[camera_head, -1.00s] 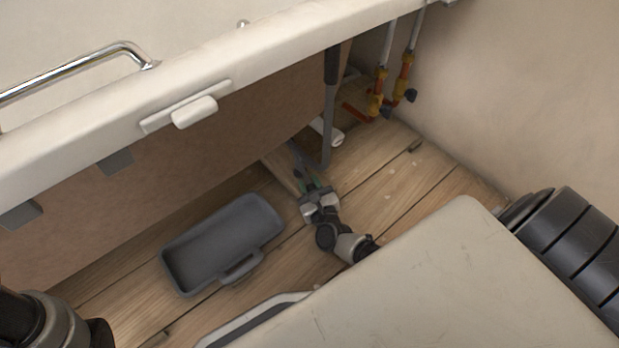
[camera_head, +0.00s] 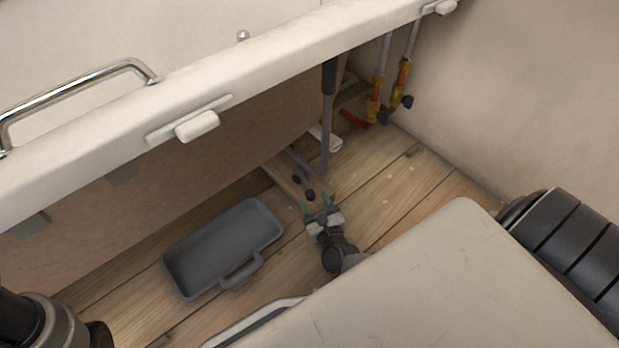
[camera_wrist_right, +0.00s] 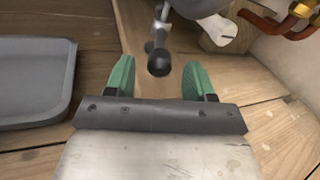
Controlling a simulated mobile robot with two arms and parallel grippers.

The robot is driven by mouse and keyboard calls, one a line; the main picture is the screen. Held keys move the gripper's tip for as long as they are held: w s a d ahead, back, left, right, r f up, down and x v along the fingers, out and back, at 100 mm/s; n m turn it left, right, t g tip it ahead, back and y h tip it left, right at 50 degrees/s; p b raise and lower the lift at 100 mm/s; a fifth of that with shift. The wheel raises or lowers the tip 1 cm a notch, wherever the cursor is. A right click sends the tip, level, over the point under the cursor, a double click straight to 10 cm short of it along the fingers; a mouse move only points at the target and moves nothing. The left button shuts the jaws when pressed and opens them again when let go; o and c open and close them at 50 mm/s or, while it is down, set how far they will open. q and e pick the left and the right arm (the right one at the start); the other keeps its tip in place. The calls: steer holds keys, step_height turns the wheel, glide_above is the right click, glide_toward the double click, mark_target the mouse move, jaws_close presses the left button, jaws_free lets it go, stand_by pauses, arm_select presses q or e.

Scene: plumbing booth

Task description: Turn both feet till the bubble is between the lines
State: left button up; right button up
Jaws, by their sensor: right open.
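My right gripper (camera_head: 316,204) is open and empty, low over the floor. A small dark foot (camera_head: 310,195) under the tub is just beyond its fingertips. In the right wrist view the green fingers (camera_wrist_right: 158,76) stand apart, and the round black end of the foot (camera_wrist_right: 159,62) shows in the gap, seemingly ahead of the tips. Another dark piece (camera_head: 297,179) lies just behind it, perhaps part of the same foot. A second foot cannot be made out clearly. No bubble or lines can be read in these views. My left gripper is out of the picture.
A grey tray (camera_head: 190,285) lies on the wooden floor left of my right gripper. The white tub rim (camera_head: 90,165) overhangs the space. A grey drain pipe (camera_head: 327,130) and copper pipes with valves (camera_head: 373,108) stand behind. Bare floor (camera_head: 400,185) lies to the right.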

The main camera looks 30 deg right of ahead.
steer(key=s+p, duration=0.1)
steer(key=s, duration=0.1)
steer(key=s+a, duration=0.1)
steer(key=s, duration=0.2)
steer(key=shift+s+r+p, duration=0.1)
steer(key=shift+s+p, duration=0.25)
steer(key=shift+s+a, duration=0.1)
steer(key=shift+s, duration=0.25)
